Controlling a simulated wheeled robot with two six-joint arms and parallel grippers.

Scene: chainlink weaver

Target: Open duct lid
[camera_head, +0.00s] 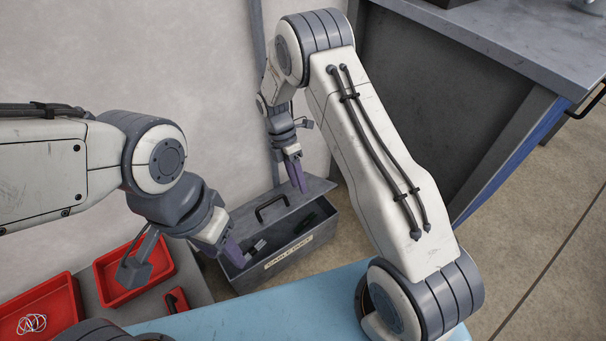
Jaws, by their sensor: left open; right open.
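The duct (290,256) is a grey box with a label on its front wall, standing against the wall beyond the blue surface. Its grey lid (318,187) has a black handle (271,207) and lies toward the back of the box. The front part is uncovered, and dark and light items show inside. My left gripper (232,250) is open, with purple fingertips at the box's left front corner; I cannot tell whether they touch it. My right gripper (295,173) is open, its purple fingertips just above the lid, right of the handle.
Two red trays stand at the lower left; the nearer tray (70,298) holds coloured wire loops, and the other tray (163,262) is partly hidden by my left arm. A small red object (177,300) lies beside them. A blue surface (270,315) is in front. A grey workbench (500,45) stands right.

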